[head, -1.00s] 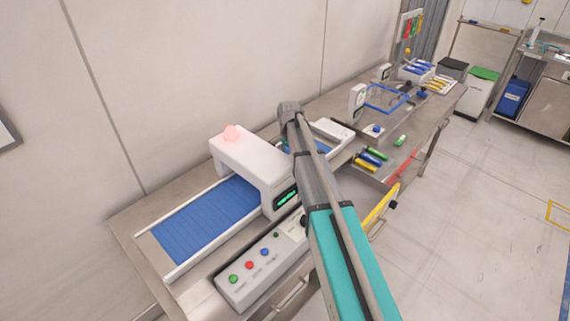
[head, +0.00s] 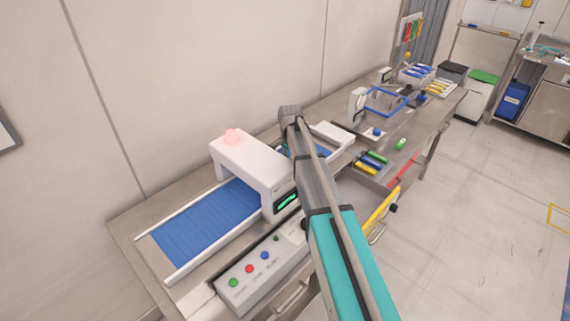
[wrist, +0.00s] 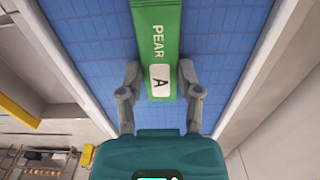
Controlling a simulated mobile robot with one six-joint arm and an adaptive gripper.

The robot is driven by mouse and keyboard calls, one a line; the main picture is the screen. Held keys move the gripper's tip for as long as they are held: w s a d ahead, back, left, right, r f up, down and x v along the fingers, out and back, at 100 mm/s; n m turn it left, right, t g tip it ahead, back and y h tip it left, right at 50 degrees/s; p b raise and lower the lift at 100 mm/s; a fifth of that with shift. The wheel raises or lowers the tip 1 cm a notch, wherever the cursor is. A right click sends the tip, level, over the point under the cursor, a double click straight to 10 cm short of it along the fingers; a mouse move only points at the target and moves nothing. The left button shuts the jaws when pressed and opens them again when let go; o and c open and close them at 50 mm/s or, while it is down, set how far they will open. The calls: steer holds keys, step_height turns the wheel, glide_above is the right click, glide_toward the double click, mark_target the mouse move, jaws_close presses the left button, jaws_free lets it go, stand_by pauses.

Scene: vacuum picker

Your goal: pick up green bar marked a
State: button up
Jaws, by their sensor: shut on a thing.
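The green bar (wrist: 157,40) shows in the wrist view, printed "PEAR" with a white label marked A. It lies over the blue conveyor belt (wrist: 95,55), its far end cut off by the top edge of the picture. My gripper (wrist: 160,80) has one finger on each side of the bar's near end and is shut on it. I cannot tell whether the bar touches the belt or is slightly lifted. In the head view my arm hides the gripper and this bar; the belt (head: 210,222) shows left of the white scanner arch.
The white arch (head: 250,170) with a lit red lamp (head: 232,136) spans the belt. A control box with coloured buttons (head: 262,258) stands in front. Several bars, including another green one (head: 400,144), lie on the bench farther right. A blue-rimmed bin (head: 386,100) stands behind.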

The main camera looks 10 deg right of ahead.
jaws_close()
steer(key=shift+r, duration=0.15)
step_height(320, 180, up, 10)
steer(key=p, duration=1)
stand_by(0.5)
